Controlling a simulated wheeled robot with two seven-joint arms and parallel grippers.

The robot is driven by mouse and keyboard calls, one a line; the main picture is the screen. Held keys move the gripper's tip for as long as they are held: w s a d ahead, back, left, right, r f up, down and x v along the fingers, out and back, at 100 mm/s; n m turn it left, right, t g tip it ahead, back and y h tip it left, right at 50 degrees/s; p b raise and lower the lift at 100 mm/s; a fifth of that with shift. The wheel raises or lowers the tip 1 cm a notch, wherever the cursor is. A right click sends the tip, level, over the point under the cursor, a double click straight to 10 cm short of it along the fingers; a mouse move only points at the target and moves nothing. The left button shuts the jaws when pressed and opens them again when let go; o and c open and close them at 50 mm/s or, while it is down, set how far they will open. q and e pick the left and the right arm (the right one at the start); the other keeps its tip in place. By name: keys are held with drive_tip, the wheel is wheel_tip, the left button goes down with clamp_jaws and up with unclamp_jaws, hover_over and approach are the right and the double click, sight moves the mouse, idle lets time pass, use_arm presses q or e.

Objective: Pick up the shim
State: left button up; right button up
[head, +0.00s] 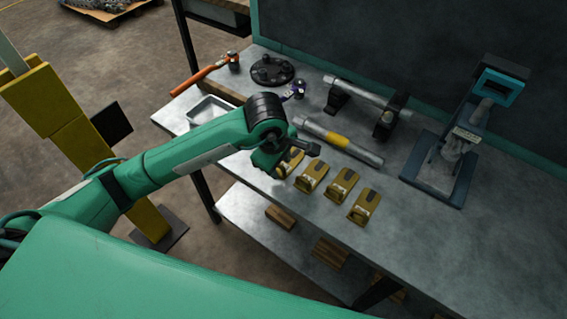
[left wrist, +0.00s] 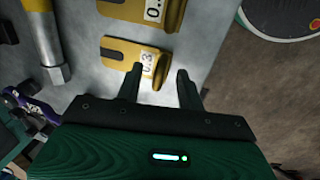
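Several yellow slotted shims lie in a row on the grey bench; in the head view they include one (head: 311,177), another (head: 341,186) and the front one (head: 364,207). The leftmost shim (head: 288,165) is partly hidden by my left gripper (head: 305,150), which is above it. In the left wrist view one shim (left wrist: 118,51) lies just ahead of the fingers, with a number label on its end. My left gripper (left wrist: 159,74) is open, fingers apart, with nothing clearly held. A second labelled shim (left wrist: 143,10) lies beyond. My right gripper is not seen.
A metal bar with a yellow band (head: 337,140) lies behind the shims. The bench's front right is clear.

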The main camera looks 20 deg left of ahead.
use_arm(q)
drive_tip(key=shift+f, duration=0.1)
clamp_jaws()
idle(0.3)
